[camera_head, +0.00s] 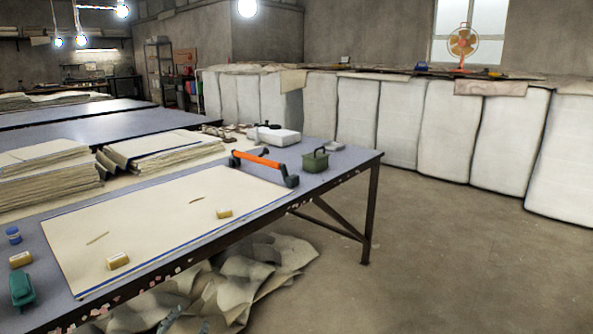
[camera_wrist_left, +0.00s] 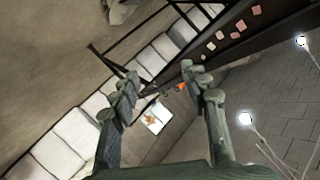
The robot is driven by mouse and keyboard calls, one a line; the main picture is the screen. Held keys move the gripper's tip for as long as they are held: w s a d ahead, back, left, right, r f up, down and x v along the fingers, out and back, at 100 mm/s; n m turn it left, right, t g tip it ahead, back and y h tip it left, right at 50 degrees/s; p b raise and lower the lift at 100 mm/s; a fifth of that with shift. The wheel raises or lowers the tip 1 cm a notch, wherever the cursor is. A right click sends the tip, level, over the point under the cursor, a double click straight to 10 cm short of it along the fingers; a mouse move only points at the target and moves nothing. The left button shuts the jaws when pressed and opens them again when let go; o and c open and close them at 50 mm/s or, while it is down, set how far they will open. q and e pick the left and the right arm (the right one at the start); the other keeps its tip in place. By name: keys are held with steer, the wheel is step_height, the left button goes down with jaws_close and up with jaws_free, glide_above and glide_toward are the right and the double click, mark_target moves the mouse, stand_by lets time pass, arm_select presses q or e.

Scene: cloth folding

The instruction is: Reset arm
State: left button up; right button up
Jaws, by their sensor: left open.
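My left gripper (camera_wrist_left: 163,92) shows large in the left wrist view, its two grey-green fingers spread wide with nothing between them. In the head view, only small teal-grey parts of what looks like this gripper (camera_head: 186,321) show at the bottom edge, in front of the table and over the crumpled cloth. Most of the left arm is out of frame. My right gripper shows in neither view.
Wrapped white bales (camera_head: 450,135) line the back. The floor at right is clear.

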arm_select(q)
steer(key=s+a+f+n+g, duration=0.2)
steer(key=s+f+g, duration=0.3)
steer(key=s+f, duration=0.7)
steer(key=s+a+f+n+g+y, duration=0.1)
steer(key=s+f+n+g, duration=0.2)
steer(key=s+f, duration=0.9)
steer(key=s+g, duration=0.2)
steer(key=g, duration=0.1)
steer(key=shift+s+a+f, duration=0.15)
steer(key=shift+a+f, duration=0.05)
steer(key=shift+a, duration=0.15)
